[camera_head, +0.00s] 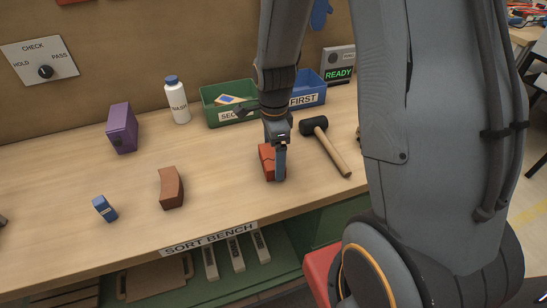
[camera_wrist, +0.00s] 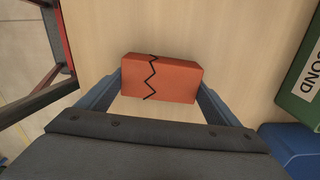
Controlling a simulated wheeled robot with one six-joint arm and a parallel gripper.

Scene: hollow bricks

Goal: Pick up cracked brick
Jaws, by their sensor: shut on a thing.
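The cracked brick (camera_wrist: 163,80) is orange-red with a black zigzag line across its face in the wrist view. In the head view the cracked brick (camera_head: 267,160) is partly hidden by my gripper. My gripper (camera_head: 280,165) points down over the bench. In the wrist view my gripper (camera_wrist: 160,95) has one finger at each short end of the brick and is shut on it. I cannot tell whether the brick touches the bench top.
A mallet (camera_head: 326,145) lies close to the right of my gripper. A green bin (camera_head: 215,113) and a blue bin (camera_head: 312,88) stand behind it.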

